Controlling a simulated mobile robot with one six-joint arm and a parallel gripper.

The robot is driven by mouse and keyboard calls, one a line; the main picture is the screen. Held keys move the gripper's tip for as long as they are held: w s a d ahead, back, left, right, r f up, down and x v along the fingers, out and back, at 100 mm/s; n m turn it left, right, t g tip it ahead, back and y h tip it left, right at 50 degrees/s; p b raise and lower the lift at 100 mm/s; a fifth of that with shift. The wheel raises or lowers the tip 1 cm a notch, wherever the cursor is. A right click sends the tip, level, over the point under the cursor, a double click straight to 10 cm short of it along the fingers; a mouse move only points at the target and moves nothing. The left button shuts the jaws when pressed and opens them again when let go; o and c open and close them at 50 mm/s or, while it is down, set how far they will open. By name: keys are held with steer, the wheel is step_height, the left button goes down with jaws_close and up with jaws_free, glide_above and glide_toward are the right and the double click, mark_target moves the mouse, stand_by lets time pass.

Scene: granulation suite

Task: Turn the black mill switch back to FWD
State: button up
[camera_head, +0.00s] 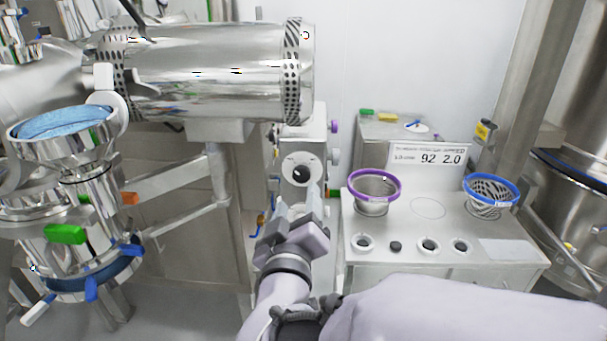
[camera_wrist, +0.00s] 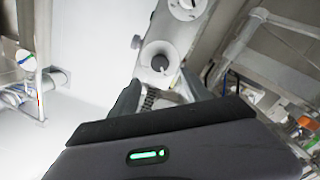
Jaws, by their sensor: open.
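The black mill switch (camera_head: 300,174) is a round knob on a pale round plate, on the front of a narrow grey metal box (camera_head: 303,136) below the mill drum. In the wrist view the black knob (camera_wrist: 160,62) sits just beyond the fingers, slightly above the middle of the picture. My gripper (camera_head: 298,203) is open and empty, in front of and a little below the switch. In the wrist view the two fingers (camera_wrist: 158,92) are spread on either side below the knob, apparently not touching it. The switch's lettering and pointer are too small to read.
A shiny mill drum (camera_head: 215,75) is above left. A bench (camera_head: 430,225) at right holds a purple-rimmed sieve (camera_head: 375,192), a blue-rimmed sieve (camera_head: 491,192) and a sign (camera_head: 430,157). A second dial plate (camera_wrist: 187,6) sits above the switch. A blue-topped hopper (camera_head: 62,125) stands left.

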steer(key=s+b, duration=0.4)
steer(key=s, duration=0.5)
steer(key=shift+a, duration=0.1)
steer(key=s+d+f+m+g+y, duration=0.2)
steer(key=s+d+f+m+g, duration=0.9)
steer(key=s+d+f+g, duration=0.1)
steer(key=shift+s+d+f+y, duration=0.2)
steer(key=shift+s+d+y, duration=0.1)
steer(key=shift+s+d, duration=0.35)
steer(key=shift+w+a, duration=0.1)
steer(key=shift+w, duration=0.05)
